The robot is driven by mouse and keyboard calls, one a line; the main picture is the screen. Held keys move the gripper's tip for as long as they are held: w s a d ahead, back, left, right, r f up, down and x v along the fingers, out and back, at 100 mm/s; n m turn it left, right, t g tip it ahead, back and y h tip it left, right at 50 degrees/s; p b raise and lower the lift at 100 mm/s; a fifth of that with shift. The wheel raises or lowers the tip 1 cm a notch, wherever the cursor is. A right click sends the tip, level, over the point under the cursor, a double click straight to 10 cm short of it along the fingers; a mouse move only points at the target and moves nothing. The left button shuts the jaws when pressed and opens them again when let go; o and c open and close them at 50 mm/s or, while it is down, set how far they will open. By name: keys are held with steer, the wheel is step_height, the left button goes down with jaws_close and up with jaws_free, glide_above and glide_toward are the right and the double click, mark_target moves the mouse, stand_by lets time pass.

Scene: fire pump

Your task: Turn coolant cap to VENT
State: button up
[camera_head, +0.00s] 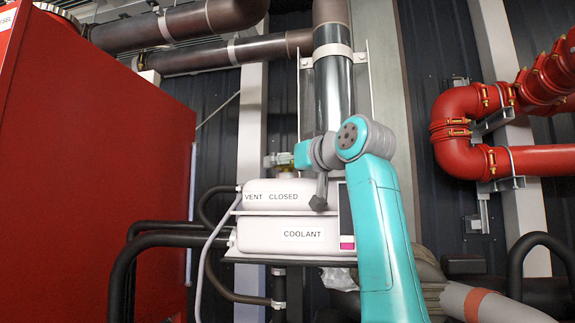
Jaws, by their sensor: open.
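The white coolant tank (275,218) sits in the middle, with "VENT" and "CLOSED" printed side by side on its upper part and "COOLANT" lower down. A small yellowish and pale green fitting (276,160), which looks like the cap, shows above the tank over the lettering. Its exact pointer position is too small to read. My teal and grey arm rises at the right, and its wrist is just right of this fitting. My gripper (319,201) appears as a small dark grey part below the wrist, in front of the tank's right side. It is open; its fingers are hard to make out.
A large red cabinet (95,170) fills the left. Thick brown and metal pipes (333,85) run above and behind the tank. Red pipes (460,130) stand at the right. Black hoses (150,240) and a grey hose pass left of the tank.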

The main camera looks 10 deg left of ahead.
steer(key=c, duration=1.2)
steer(key=shift+o, duration=0.2)
steer(key=shift+a+m+t+h, duration=0.1)
steer(key=shift+m+t+h, duration=0.9)
steer(key=shift+m+h, duration=0.1)
steer(key=shift+h, duration=0.2)
steer(key=m+t+h, duration=0.2)
steer(key=m+h, duration=0.1)
steer(key=h, duration=0.2)
steer(key=shift+a, duration=0.1)
steer(key=m+h, duration=0.3)
steer(key=h, duration=0.1)
steer(key=m+h, duration=0.3)
steer(key=h, duration=0.2)
steer(key=shift+m+h, duration=0.5)
steer(key=shift+h, duration=0.1)
